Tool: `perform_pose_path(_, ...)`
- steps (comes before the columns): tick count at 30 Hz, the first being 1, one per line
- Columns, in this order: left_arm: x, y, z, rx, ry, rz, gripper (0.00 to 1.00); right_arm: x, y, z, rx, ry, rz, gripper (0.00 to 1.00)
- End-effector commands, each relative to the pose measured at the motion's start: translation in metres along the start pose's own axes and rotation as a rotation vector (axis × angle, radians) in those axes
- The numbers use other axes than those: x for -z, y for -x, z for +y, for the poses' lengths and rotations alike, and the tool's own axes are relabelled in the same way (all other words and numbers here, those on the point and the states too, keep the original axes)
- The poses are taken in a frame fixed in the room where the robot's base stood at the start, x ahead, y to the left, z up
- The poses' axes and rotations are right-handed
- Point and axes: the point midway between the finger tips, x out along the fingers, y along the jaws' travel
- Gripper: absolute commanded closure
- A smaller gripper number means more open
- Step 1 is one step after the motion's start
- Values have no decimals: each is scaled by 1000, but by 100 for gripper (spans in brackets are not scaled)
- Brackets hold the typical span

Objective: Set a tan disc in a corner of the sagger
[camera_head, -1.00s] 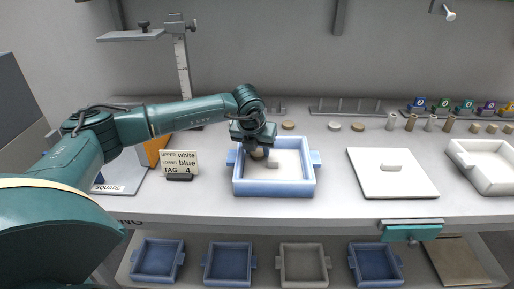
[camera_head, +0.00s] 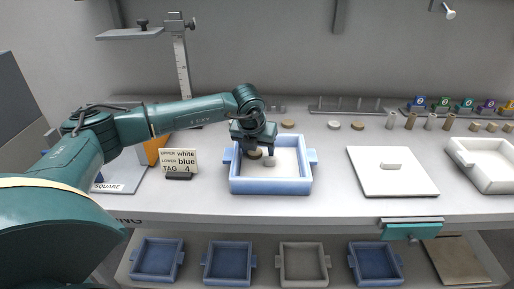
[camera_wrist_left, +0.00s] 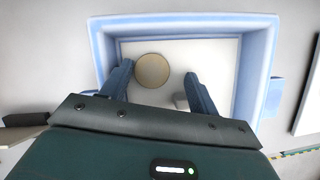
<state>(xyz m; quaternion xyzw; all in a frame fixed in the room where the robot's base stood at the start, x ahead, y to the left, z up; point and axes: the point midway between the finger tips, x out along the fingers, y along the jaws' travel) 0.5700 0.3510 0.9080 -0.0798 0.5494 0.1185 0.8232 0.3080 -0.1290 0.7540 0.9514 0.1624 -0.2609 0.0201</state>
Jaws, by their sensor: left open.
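The blue-walled sagger (camera_head: 271,187) with a pale floor stands on the bench in the middle of the head view. It also fills the upper part of the left wrist view (camera_wrist_left: 262,70). A tan disc (camera_wrist_left: 152,70) lies flat on the sagger floor, near its upper left corner in the wrist view. In the head view the disc (camera_head: 255,155) is partly hidden by my gripper. My left gripper (camera_head: 262,152) is open over the sagger, its fingers apart on either side of the disc.
A white lid (camera_head: 392,180) and a white sagger (camera_head: 486,172) are to the right. Other discs (camera_head: 357,125) and several small cylinders (camera_head: 411,122) line the back. A label stand (camera_head: 178,163) is on the left. Blue and grey trays (camera_head: 303,264) sit on the lower shelf.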

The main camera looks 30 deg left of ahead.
Motion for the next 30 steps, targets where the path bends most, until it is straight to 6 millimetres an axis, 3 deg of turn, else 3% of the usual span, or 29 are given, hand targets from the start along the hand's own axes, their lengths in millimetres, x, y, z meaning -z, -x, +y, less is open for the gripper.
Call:
perform_pose_path(11, 1, -1, 2, -5, 2, 2, 37, 0, 0, -1, 5, -12, 0, 64)
perform_pose_path(14, 0, 0, 2, -5, 2, 2, 37, 15, 4, -2, 13, -69, 31, 64)
perform_pose_path(24, 0, 80, 1, -2, 0, -3, 37, 9, 2, -2, 15, -70, 29, 64)
perform_pose_path(30, 0, 116, 0, -1, 1, -2, 37, 8, 1, -2, 16, -73, 30, 64)
